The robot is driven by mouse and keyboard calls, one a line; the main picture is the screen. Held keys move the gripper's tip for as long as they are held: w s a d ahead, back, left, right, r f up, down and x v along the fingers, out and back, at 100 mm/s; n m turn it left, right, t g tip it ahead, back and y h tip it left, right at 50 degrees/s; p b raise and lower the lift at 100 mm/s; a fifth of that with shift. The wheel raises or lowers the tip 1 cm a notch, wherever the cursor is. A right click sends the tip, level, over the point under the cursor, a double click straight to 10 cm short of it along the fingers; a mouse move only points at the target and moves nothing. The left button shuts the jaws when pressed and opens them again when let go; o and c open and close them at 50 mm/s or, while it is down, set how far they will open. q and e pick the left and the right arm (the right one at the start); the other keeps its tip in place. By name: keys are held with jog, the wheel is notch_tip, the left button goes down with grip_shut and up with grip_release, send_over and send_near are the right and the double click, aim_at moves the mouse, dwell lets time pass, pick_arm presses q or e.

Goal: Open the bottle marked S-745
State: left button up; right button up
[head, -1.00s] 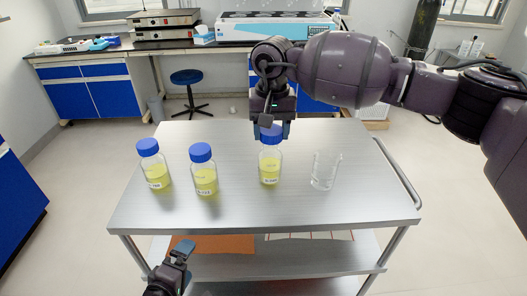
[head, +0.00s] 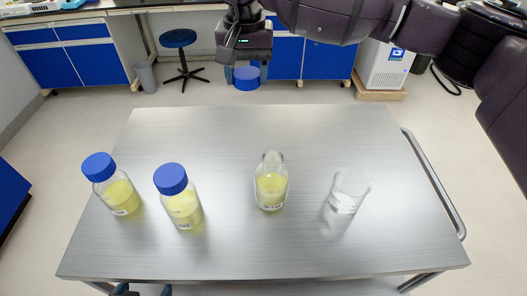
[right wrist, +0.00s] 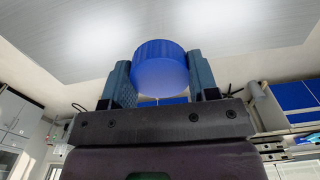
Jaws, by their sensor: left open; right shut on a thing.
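An uncapped glass bottle (head: 271,188) with yellow liquid stands upright on the metal table (head: 330,125); its label is too small to read surely. My right gripper (head: 246,80) is shut on a blue cap (head: 247,85) and holds it above and beyond the bottle, apart from it. The right wrist view shows the blue cap (right wrist: 160,68) between the two fingers (right wrist: 159,85). My left gripper (head: 140,291) is at the bottom edge of the head view, mostly cut off, with its fingertips apart and nothing seen between them.
Two blue-capped bottles with yellow liquid stand at the left, one outer (head: 118,193) and one inner (head: 182,207). An empty glass beaker (head: 347,192) stands right of the open bottle. The table's back and front middle are clear.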

aim_at(250, 151)
jog(key=shift+w, duration=0.2)
jog(key=shift+a+f, duration=0.1)
jog(key=shift+f, duration=0.25)
notch_tip(250, 151, down, 19)
jog(key=shift+b, duration=0.9)
jog(key=shift+f, duration=0.2)
jog(key=o, duration=0.9)
pick_arm(q)
jog(key=shift+a+f+m, duration=0.2)
jog(key=shift+f+m, duration=0.1)
jog(key=shift+f, duration=0.55)
pick_arm(e)
jog(key=shift+o, duration=0.6)
pick_arm(q)
jog(key=shift+s, duration=0.1)
